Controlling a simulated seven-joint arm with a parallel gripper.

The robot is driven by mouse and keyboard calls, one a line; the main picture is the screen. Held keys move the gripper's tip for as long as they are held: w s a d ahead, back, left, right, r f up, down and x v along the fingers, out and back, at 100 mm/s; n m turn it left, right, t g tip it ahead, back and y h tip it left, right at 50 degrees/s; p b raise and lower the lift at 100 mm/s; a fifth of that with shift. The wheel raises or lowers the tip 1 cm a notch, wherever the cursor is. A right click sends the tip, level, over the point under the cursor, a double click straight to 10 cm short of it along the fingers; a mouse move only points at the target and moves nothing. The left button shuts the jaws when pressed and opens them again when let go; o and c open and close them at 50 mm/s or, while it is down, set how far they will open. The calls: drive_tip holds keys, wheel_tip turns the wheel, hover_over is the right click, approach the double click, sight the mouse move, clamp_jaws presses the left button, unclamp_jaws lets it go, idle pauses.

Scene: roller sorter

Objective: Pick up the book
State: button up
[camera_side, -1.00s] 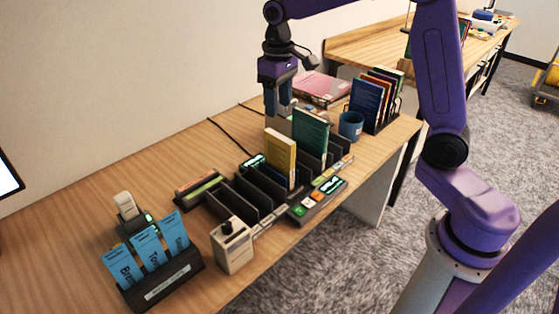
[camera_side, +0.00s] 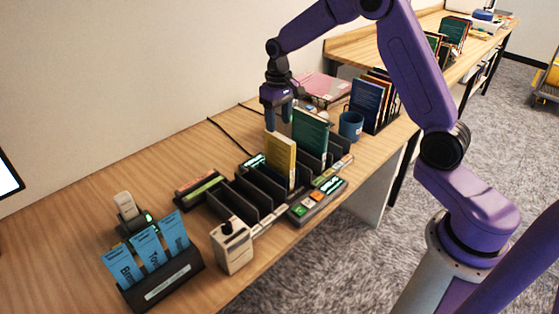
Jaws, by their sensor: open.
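A yellow book (camera_side: 281,158) and a dark green book (camera_side: 311,132) stand upright in slots of the dark sorter (camera_side: 258,196) on the wooden desk. The task does not say which book is meant. My gripper (camera_side: 279,121) points downward, open, with its fingers just above and behind the yellow book and left of the green book in the picture. I see nothing between the fingers. Whether a fingertip touches a book cannot be told from this angle.
A blue mug (camera_side: 350,125) and a rack of books (camera_side: 372,100) stand to the right of the sorter. A pink binder (camera_side: 321,86) lies behind. A beige device (camera_side: 232,246) and a holder with blue cards (camera_side: 160,282) stand at the front left.

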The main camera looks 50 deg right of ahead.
sight(280, 136)
wheel_tip(280, 136, down, 3)
drive_tip(key=shift+r, duration=0.2)
drive_tip(key=shift+s+a+f, duration=0.1)
drive_tip(key=shift+s+f, duration=0.05)
drive_tip(key=shift+f, duration=1.2)
drive_tip(key=shift+s+a+f, duration=0.1)
drive_tip(key=shift+s+f, duration=0.05)
drive_tip(key=shift+f, duration=1.15)
clamp_jaws()
